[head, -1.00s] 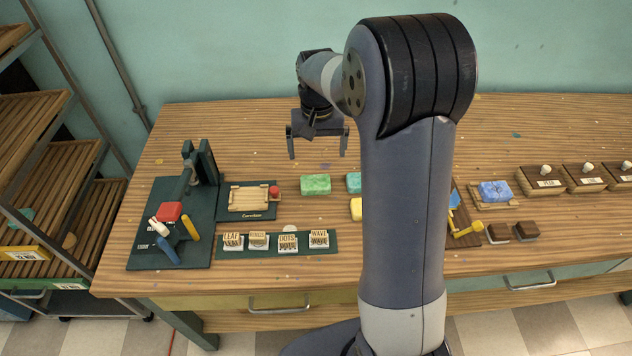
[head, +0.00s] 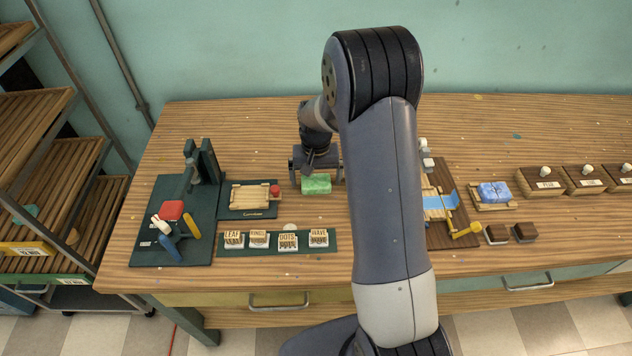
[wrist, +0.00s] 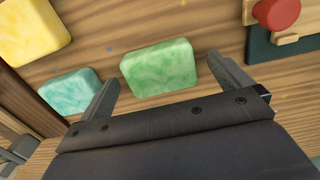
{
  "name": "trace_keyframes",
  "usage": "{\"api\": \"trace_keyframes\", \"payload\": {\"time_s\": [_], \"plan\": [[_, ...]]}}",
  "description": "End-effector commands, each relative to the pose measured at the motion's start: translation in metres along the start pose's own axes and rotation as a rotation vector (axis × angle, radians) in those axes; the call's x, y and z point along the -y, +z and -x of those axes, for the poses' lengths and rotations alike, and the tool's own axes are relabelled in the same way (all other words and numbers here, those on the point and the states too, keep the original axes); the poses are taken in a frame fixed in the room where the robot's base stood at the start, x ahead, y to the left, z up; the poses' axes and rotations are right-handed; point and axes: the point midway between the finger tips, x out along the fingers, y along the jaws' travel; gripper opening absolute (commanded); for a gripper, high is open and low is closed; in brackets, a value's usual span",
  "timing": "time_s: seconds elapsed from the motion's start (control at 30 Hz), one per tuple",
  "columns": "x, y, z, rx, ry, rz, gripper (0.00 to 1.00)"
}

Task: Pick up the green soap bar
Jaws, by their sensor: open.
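The green soap bar (head: 316,184) lies flat on the wooden table, right of the board with the red knob. It also shows in the wrist view (wrist: 159,68), with marbled green sides and rounded edges. My gripper (head: 316,172) is open and low over the table at the bar. In the wrist view my gripper (wrist: 168,88) has one finger on each side of the bar, with the bar between and slightly ahead of the fingertips. I cannot tell whether either finger touches it.
A teal soap bar (wrist: 71,91) lies close outside one finger, and a yellow bar (wrist: 32,30) lies beyond it. A row of stamps (head: 287,241) lies in front. Bare table is behind.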

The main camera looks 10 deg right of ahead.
Motion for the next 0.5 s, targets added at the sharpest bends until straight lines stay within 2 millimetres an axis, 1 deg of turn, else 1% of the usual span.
{"api": "trace_keyframes", "payload": {"time_s": [0.23, 0.27, 0.5], "plan": [[-0.0002, 0.0000, -0.0024, 0.000, 0.000, 0.000, 0.98], [-0.0002, 0.0000, -0.0023, 0.000, 0.000, 0.000, 0.97], [-0.0002, -0.0001, -0.0020, 0.000, 0.000, 0.000, 0.77]]}}
